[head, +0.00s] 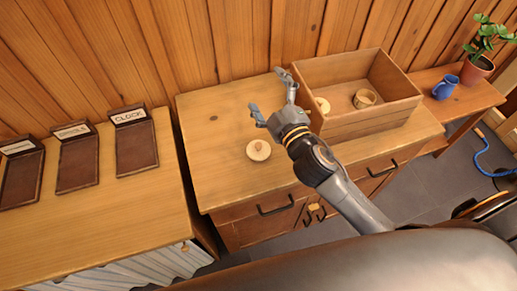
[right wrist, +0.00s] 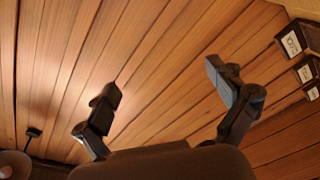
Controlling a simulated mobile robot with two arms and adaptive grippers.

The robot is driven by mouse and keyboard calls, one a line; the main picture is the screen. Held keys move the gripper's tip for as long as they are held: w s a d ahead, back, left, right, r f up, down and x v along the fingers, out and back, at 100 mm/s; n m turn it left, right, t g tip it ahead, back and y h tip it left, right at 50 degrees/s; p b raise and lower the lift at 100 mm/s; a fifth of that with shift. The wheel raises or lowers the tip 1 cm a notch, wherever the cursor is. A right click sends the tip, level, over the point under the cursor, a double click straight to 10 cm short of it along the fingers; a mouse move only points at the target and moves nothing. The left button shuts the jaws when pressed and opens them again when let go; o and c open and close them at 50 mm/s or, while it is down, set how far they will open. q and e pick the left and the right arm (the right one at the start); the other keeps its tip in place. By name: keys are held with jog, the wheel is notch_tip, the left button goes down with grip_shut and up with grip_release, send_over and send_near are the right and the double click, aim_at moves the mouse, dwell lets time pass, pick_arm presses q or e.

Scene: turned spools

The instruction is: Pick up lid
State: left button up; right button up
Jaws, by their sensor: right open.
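A round pale wooden lid (head: 258,150) with a small knob lies flat on the top of the wooden cabinet (head: 215,120), left of the open wooden box (head: 352,128). My right gripper (head: 267,91) is open and empty above the cabinet top, beyond the lid and left of the box; it is apart from the lid. In the right wrist view its two spread fingers (right wrist: 161,85) show against the plank wall, with nothing between them. My left gripper is not in view.
Inside the box are a hollow wooden piece (head: 365,98) and a pale round piece (head: 322,105), partly hidden by my right gripper. Labelled dark trays (head: 137,150) stand on the left counter. A blue mug (head: 445,87) and potted plant (head: 476,70) stand at right.

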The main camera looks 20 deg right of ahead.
jog(key=s+a+r+n+g+y, duration=0.25)
jog(key=a+r+n+y, duration=0.35)
jog(key=n, duration=0.4)
jog(key=s+a+r+n+g+y, duration=0.1)
jog(key=a+r+n+g+y, duration=0.2)
jog(key=a+n+y, duration=0.55)
jog(key=n+g+h, duration=1)
jog(key=n+h, duration=0.3)
jog(key=n, duration=0.3)
send_near(259, 144)
jog(key=shift+m, duration=0.25)
jog(key=p+x, duration=0.2)
jog(key=x, duration=0.3)
jog(key=shift+d, duration=0.1)
jog(key=p+x, duration=0.2)
jog(key=x, duration=0.3)
jog(key=shift+a+f, duration=0.1)
jog(key=shift+a, duration=0.1)
jog(key=shift+f, duration=0.3)
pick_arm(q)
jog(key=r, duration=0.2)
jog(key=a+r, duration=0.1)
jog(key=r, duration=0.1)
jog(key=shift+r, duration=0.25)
pick_arm(e)
jog(key=c, duration=1)
